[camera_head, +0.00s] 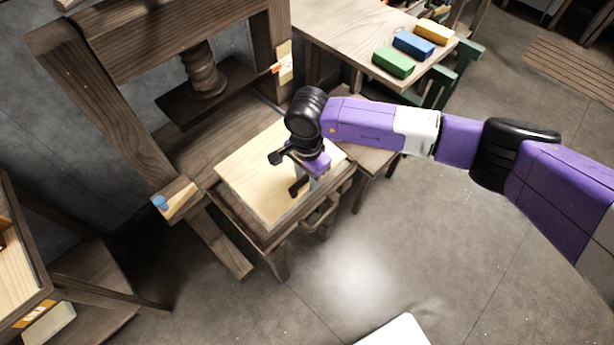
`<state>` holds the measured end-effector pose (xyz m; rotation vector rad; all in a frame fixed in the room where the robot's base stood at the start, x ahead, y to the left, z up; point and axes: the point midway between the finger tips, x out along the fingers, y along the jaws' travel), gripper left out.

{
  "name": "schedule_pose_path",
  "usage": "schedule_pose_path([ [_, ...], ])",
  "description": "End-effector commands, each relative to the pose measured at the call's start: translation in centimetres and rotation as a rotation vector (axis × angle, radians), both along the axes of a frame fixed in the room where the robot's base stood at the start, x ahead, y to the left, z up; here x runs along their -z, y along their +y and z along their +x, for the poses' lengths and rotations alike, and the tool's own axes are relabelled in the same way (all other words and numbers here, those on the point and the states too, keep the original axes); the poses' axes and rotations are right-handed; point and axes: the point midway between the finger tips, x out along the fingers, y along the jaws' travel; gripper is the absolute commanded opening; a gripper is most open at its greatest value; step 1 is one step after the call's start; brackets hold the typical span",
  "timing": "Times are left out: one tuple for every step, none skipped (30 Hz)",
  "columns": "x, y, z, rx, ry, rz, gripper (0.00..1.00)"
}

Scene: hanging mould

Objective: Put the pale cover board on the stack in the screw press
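The pale cover board (250,180) lies flat on the low wooden bed at the front of the screw press (120,45). A lighter edge shows beside its right side, but I cannot tell what is under the board. My gripper (304,188) points down over the board's right part, close to its right edge. The arm's wrist hides part of the board, and I cannot tell whether the fingers touch it. The press's dark platen (215,92) hangs raised on its wooden screw (203,70), behind the board.
A wooden table (340,30) at the back carries green (393,62), blue (413,44) and yellow (434,31) blocks. A wooden handle (322,216) sticks out at the bed's front right. A wooden stand (85,270) is at the left. The floor (370,260) in front is mostly clear.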

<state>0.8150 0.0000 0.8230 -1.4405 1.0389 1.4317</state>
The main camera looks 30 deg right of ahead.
Motion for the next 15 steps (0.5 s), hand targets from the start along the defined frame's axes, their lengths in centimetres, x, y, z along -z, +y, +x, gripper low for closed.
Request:
schedule_pose_path([
  [0.0, 0.0, 0.0, 0.000, 0.000, 0.000, 0.34],
  [0.0, 0.0, 0.0, 0.000, 0.000, 0.000, 0.34],
  [0.0, 0.0, 0.0, 0.000, 0.000, 0.000, 0.34],
  [0.0, 0.0, 0.0, 0.000, 0.000, 0.000, 0.34],
  [0.0, 0.0, 0.0, 0.000, 0.000, 0.000, 0.34],
  [0.0, 0.0, 0.0, 0.000, 0.000, 0.000, 0.34],
  [0.0, 0.0, 0.0, 0.000, 0.000, 0.000, 0.34],
  [-0.1, 0.0, 0.0, 0.000, 0.000, 0.000, 0.34],
  [-0.2, 0.0, 0.0, 0.000, 0.000, 0.001, 0.34],
  [-0.3, 0.0, 0.0, 0.000, 0.000, 0.001, 0.34],
  [-0.5, 0.0, 0.0, 0.000, -0.001, 0.001, 0.34],
  [-0.8, 0.0, 0.1, 0.000, -0.002, 0.001, 0.34],
  [-1.1, 0.0, 0.1, -0.001, -0.002, 0.001, 0.34],
  [-1.5, 0.0, 0.1, -0.001, -0.002, 0.001, 0.34],
  [-2.2, 0.0, 0.1, -0.002, -0.003, 0.000, 0.34],
])
